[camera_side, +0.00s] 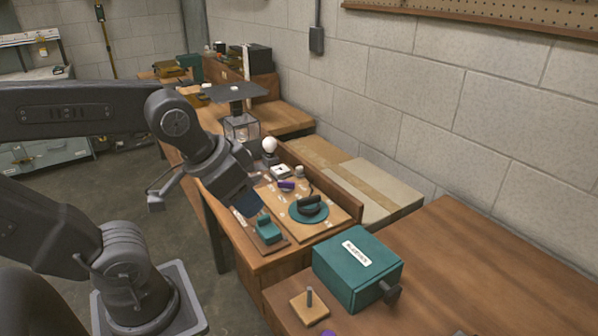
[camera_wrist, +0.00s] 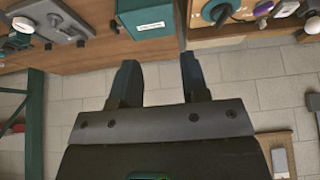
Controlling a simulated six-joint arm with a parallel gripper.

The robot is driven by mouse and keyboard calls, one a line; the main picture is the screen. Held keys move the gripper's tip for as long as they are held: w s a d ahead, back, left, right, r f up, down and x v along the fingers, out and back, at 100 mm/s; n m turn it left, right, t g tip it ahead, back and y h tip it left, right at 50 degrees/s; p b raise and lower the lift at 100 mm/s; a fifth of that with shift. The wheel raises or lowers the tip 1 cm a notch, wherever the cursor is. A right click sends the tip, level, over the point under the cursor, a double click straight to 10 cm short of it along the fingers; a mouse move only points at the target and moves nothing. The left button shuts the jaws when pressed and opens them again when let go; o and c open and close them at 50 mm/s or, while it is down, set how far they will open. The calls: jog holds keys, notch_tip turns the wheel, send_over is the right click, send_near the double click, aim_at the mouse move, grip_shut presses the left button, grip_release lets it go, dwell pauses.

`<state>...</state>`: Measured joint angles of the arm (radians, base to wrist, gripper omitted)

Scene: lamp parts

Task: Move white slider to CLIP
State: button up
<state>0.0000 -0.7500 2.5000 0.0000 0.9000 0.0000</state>
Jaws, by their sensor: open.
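A small white piece with a dark spot (camera_side: 281,171), which looks like the white slider, sits toward the back of the wooden parts board (camera_side: 328,228) in the side view. Small labels on the board are too small to read, and I cannot tell which is CLIP.
The board holds a purple piece (camera_side: 286,186) and a round teal base with a black handle (camera_side: 309,208). A teal block (camera_side: 268,229) is at its front left. A labelled teal box (camera_side: 357,268) and a wooden peg block (camera_side: 309,305) stand nearer. A white bulb (camera_side: 269,145) stands behind.

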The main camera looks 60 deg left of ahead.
jog(key=g, duration=0.1)
send_over(296, 168)
jog(key=s, duration=0.5)
notch_tip(296, 168, down, 8)
jog(key=f, duration=0.1)
jog(key=x, duration=1.3)
jog(key=shift+r, duration=0.1)
grip_shut()
